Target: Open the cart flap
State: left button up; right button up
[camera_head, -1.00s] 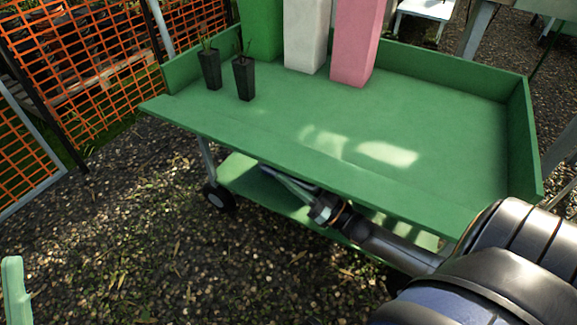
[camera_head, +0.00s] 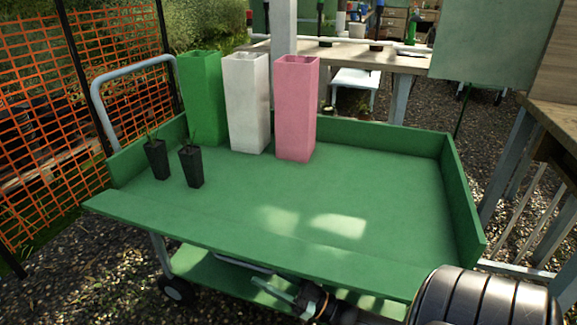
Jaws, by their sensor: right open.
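The green cart (camera_head: 390,190) stands in front of me with raised walls at its back, left and right. Its front flap (camera_head: 240,232) is a long green board along the near edge. The flap is folded outward, lying nearly level with the deck and sticking out past the side walls. My right gripper (camera_head: 256,277) is low at the bottom of the view, below the flap's outer edge and in front of the lower shelf. Its jaws are open and hold nothing; the flap's edge is close above it, and I cannot tell whether they touch. My left gripper is out of view.
On the deck stand green (camera_head: 203,100), white (camera_head: 247,105) and pink (camera_head: 296,110) tall boxes and two black pots (camera_head: 192,167) with seedlings. Orange mesh fencing (camera_head: 40,140) is at left, wooden benches (camera_head: 555,125) at right. The deck's right half is clear.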

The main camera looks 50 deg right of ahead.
jog(key=v, duration=0.6)
jog(key=shift+s+d+f, duration=0.15)
jog(key=shift+s+f, duration=0.05)
jog(key=shift+s, duration=0.15)
